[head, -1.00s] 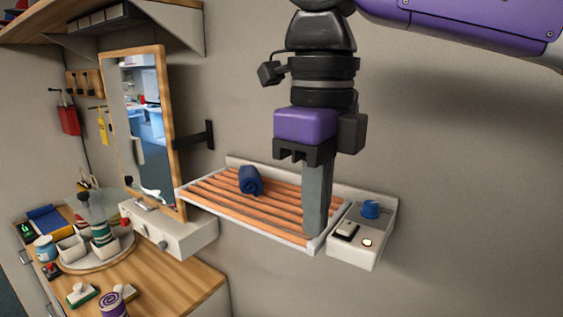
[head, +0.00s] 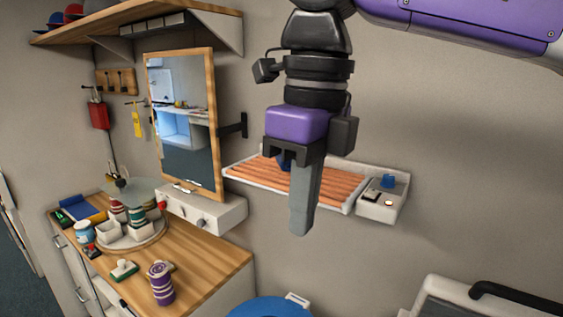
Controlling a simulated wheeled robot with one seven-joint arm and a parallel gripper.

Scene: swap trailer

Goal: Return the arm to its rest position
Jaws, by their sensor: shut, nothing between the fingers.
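My gripper (head: 300,228) hangs straight down in the middle of the head view, with its grey fingers shut together and nothing held. It is in front of the slatted wall rack (head: 342,190) and hides part of it. My arm (head: 465,25) reaches in from the upper right.
A mirror (head: 187,125) and a white drawer unit (head: 205,210) are to the left. A wooden counter (head: 205,262) holds a round tray, jars and a purple striped can (head: 160,284). A blue round thing (head: 268,308) shows below.

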